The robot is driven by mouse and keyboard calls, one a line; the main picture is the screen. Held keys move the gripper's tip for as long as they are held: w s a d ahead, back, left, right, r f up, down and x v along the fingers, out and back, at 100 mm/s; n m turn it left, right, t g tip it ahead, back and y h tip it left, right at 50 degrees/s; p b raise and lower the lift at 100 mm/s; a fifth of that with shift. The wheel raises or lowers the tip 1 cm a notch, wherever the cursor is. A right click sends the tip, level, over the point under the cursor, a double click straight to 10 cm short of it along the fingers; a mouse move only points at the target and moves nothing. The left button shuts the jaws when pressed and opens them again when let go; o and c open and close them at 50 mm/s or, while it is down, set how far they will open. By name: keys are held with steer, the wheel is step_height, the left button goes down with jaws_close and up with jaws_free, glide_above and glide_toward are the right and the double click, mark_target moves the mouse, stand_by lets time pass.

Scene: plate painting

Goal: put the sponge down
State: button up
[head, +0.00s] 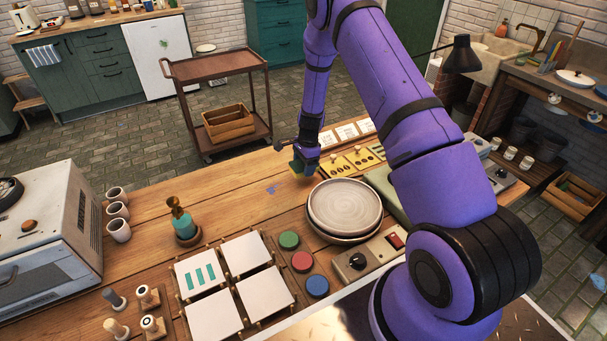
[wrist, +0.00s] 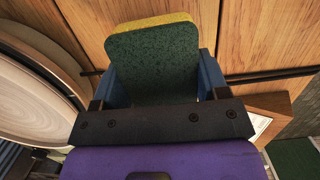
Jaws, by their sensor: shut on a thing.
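The sponge (wrist: 152,62) has a dark green face and a yellow layer along its edge. My gripper (wrist: 158,85) is shut on it, with a blue finger on each side. In the head view my gripper (head: 306,163) is over the far part of the wooden table (head: 255,185), behind the round grey plate. The sponge (head: 297,168) shows there as a small green and yellow patch, partly hidden by the gripper. The wrist view shows wooden planks behind the sponge. I cannot tell whether the sponge touches the table.
The round plate (head: 345,205) stands close by on a turntable. Yellow stencil cards (head: 340,170) lie to the gripper's right. White tiles (head: 248,253), colored paint pots (head: 302,262) and a teal vase (head: 184,226) stand nearer. Bare table lies left of the gripper.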

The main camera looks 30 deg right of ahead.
mark_target(304, 179)
steer(key=shift+f, duration=2.05)
steer(key=shift+f, duration=0.1)
steer(key=o, duration=1)
steer(key=shift+c, duration=0.2)
